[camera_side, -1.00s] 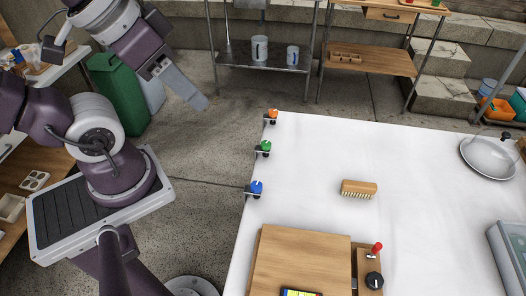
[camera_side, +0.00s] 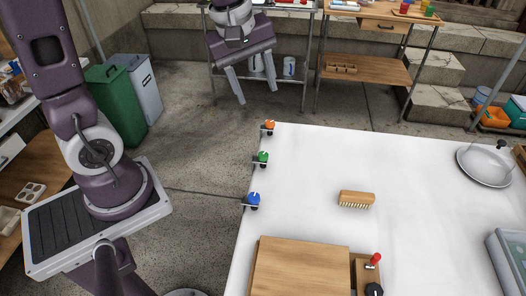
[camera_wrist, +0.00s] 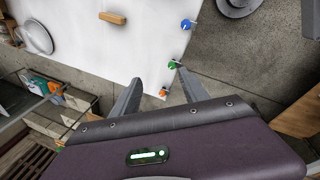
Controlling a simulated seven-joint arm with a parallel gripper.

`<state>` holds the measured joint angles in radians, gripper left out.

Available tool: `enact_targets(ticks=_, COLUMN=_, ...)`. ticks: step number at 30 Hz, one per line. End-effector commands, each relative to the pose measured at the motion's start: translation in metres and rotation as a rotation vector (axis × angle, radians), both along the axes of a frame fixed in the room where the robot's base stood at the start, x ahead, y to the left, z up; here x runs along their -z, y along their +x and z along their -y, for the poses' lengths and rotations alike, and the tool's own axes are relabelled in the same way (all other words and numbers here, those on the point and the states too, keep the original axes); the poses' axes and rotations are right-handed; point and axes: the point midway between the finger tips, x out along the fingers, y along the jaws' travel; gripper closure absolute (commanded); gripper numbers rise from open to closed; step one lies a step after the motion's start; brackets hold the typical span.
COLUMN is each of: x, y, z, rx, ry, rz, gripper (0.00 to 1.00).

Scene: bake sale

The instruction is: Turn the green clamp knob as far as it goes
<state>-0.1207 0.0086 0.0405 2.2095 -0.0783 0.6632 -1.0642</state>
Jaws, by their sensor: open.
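The green clamp knob (camera_side: 263,157) sits on the left edge of the white table, between the orange knob (camera_side: 270,125) and the blue knob (camera_side: 254,199). In the wrist view the green knob (camera_wrist: 172,65) shows beyond my fingers, with the blue knob (camera_wrist: 186,24) farther off and the orange knob (camera_wrist: 163,92) nearer, between the fingers. My gripper (camera_side: 241,88) is open and empty, pointing down above and behind the table's far left corner, apart from all the knobs. Its two fingers also show in the wrist view (camera_wrist: 160,95).
Metal shelves (camera_side: 285,80) stand behind. The space left of the table edge is open floor.

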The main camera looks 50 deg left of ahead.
Motion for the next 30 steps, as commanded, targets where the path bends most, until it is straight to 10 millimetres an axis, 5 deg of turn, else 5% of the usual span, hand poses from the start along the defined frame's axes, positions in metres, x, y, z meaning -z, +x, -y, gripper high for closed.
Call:
enact_targets(ticks=4, x=0.097, y=0.062, z=-0.041, rx=-0.657, ry=-0.131, rz=-0.132, gripper=0.48)
enact_targets(ticks=10, x=0.208, y=0.084, z=-0.079, rx=-1.285, ry=-0.183, rz=-0.211, gripper=0.48)
enact_targets(ticks=15, x=0.243, y=0.083, z=-0.087, rx=-1.439, ry=-0.187, rz=-0.222, gripper=0.48)
enact_targets(ticks=24, x=0.296, y=0.083, z=-0.087, rx=-1.437, ry=-0.187, rz=-0.224, gripper=0.48)
enact_targets(ticks=30, x=0.306, y=0.083, z=-0.086, rx=-1.436, ry=-0.188, rz=-0.221, gripper=0.48)
